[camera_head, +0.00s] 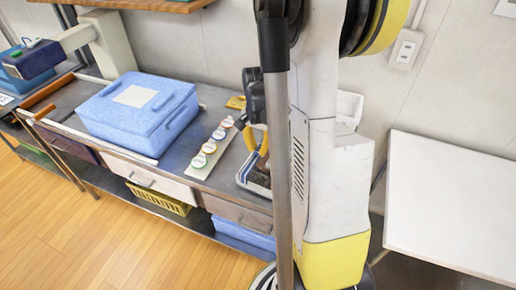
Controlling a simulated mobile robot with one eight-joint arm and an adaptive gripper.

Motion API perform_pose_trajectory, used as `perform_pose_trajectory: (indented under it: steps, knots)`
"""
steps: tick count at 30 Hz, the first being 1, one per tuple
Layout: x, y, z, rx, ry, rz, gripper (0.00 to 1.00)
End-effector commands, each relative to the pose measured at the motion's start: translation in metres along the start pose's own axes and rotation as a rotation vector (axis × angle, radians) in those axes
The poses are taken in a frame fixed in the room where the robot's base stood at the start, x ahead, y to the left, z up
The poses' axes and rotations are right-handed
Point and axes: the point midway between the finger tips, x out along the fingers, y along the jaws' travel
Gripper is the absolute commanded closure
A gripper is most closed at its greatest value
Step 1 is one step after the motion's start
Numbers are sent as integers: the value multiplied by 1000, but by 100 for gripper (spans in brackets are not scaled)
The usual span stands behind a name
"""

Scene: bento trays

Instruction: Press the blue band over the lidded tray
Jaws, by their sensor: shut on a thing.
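My gripper (262,150) is at the middle of the picture, at the right end of the grey bench, pointing down. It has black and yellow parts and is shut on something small. A blue piece (249,162) shows at its fingertips, which looks like the blue band. A pale-rimmed tray (244,182) is on the bench directly below. My own pole and column hide its right part, so I cannot tell its lid clearly or whether the band touches it.
A large blue box (112,114) with a white label stands on the bench to the left. A pale strip with several round badges (209,148) lies between it and the tray. A small yellow item (236,102) is behind. A bare white table (455,200) is at the right.

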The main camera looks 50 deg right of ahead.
Motion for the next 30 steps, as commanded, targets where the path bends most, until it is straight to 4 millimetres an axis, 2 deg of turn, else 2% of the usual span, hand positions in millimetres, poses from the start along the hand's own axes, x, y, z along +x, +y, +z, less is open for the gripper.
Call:
perform_pose_trajectory:
  steps: [11,30]
  knots:
    - [1,0,0,0,0,0,100]
    - [22,0,0,0,0,0,100]
